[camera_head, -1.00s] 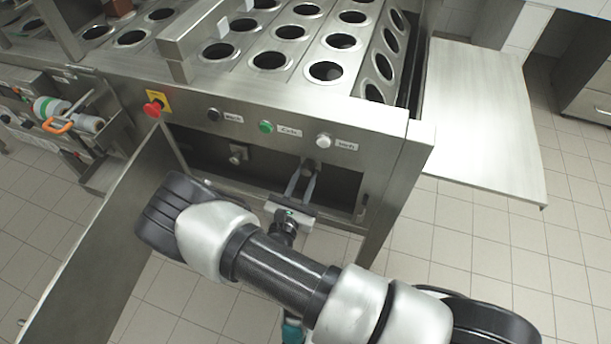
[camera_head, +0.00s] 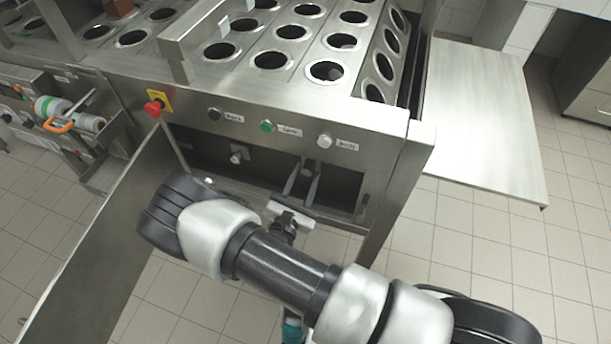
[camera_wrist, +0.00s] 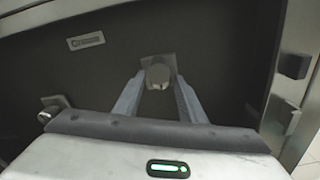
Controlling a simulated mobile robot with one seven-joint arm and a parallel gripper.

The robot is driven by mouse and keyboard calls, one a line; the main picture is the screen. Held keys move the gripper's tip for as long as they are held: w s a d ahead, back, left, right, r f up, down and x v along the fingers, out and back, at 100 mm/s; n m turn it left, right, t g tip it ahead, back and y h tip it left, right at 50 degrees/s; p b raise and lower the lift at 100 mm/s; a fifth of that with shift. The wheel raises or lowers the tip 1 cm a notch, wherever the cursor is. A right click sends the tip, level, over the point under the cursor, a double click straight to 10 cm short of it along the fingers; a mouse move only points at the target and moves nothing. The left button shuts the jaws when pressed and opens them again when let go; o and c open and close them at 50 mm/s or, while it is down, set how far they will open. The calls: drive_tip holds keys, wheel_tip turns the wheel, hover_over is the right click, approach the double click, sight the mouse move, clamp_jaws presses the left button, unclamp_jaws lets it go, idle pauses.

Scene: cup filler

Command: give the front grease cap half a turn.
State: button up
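Two grease caps sit inside the open compartment under the machine's front panel. One grease cap (camera_head: 309,166) is a round knob on a square plate; in the wrist view the same cap (camera_wrist: 158,76) lies between my fingertips. My gripper (camera_head: 305,168) reaches into the compartment with its fingers either side of this cap. The fingers look open, with a small gap beside the cap, clearest on the right. The other grease cap (camera_head: 237,155) is to the left, and shows at the lower left of the wrist view (camera_wrist: 50,112). The pictures do not label either as front.
A row of buttons, including a red emergency stop (camera_head: 153,108) and a green button (camera_head: 267,126), is above the opening. The open door (camera_head: 100,235) stands left of my arm. The compartment's right post (camera_head: 385,200) is close to my gripper. A label plate (camera_wrist: 86,41) is on the inner wall.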

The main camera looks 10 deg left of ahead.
drive_tip(key=shift+o, duration=0.4)
drive_tip(key=s+a, duration=0.1)
drive_tip(key=s, duration=1.6)
drive_tip(key=shift+s+a+p, duration=0.15)
drive_tip(key=shift+s+p, duration=0.05)
drive_tip(key=shift+p, duration=0.25)
